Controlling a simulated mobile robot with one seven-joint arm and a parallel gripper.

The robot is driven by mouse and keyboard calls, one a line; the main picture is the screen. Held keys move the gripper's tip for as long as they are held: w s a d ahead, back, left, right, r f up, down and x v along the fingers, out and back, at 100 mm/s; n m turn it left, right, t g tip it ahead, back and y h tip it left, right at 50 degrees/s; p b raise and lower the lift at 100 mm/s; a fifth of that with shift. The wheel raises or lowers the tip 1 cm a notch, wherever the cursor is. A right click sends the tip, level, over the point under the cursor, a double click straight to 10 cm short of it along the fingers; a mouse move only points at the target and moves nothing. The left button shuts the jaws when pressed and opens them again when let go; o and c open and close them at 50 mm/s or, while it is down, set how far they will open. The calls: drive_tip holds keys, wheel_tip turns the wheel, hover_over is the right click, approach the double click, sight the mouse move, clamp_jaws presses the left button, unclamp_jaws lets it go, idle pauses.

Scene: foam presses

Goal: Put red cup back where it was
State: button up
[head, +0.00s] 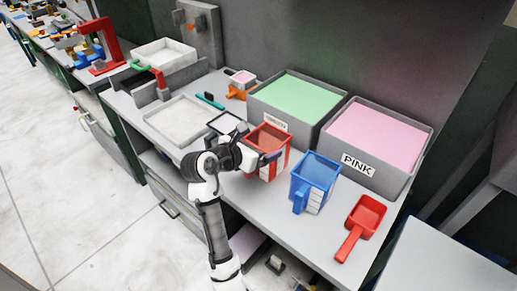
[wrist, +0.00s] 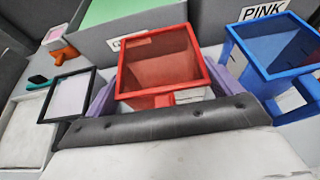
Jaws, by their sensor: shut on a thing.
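The red cup (head: 268,140) is a square, open-topped, see-through cup near the middle of the bench, left of the blue cup. It fills the middle of the wrist view (wrist: 158,58), upright, and looks empty. My gripper (head: 258,160) is shut on the red cup, with a purple finger on each side of it in the wrist view (wrist: 165,92). The cup's underside is hidden, so I cannot tell whether it touches the bench.
The blue cup (head: 316,173) stands close on the right. A red scoop (head: 361,222) lies farther right. Behind are bins of green foam (head: 295,97) and pink foam (head: 378,137). A small dark-framed tray (wrist: 68,93) and a white tray (head: 177,121) are on the left.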

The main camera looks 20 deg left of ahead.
drive_tip(key=shift+f, duration=0.95)
drive_tip(key=o, duration=1.1)
drive_tip(key=shift+o, duration=0.2)
